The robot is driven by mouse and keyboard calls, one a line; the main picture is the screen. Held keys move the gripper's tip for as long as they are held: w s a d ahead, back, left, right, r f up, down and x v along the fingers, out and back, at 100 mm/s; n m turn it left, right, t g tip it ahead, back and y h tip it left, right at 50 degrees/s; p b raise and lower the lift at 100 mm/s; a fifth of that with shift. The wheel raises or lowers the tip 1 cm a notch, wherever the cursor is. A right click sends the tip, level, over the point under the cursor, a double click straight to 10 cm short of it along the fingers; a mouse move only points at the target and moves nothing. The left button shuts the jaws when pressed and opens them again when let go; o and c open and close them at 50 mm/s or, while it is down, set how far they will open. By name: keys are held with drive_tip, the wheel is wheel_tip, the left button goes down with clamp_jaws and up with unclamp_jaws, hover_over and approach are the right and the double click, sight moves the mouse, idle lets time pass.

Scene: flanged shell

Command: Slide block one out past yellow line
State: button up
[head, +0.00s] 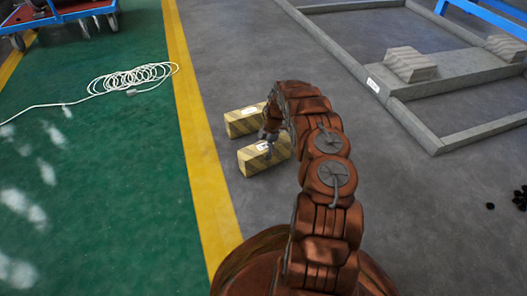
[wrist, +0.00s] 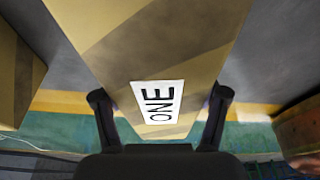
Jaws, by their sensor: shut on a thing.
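Block one (wrist: 150,50) is a long yellow block with dark stripes and a white "ONE" label, filling the middle of the wrist view. In the head view it is the nearer block (head: 250,165), on the grey floor just right of the yellow line (head: 196,140), with a small gap between. My gripper (head: 268,147) is at its top. In the wrist view my gripper (wrist: 159,95) has a finger on each side of the block, shut on it. The yellow line (wrist: 62,101) crosses behind. My arm hides the block's right end in the head view.
A similar striped block (head: 238,125) lies just beyond block one. Green floor (head: 100,170) lies left of the line, with a coiled white cable (head: 135,78) and a blue cart (head: 70,14). A grey frame (head: 395,105) with grey blocks lies right.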

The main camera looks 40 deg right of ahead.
drive_tip(key=o, duration=1.9)
drive_tip(key=shift+c, duration=0.2)
drive_tip(key=shift+r, duration=0.15)
drive_tip(key=v, duration=1.1)
drive_tip(key=shift+r, duration=0.35)
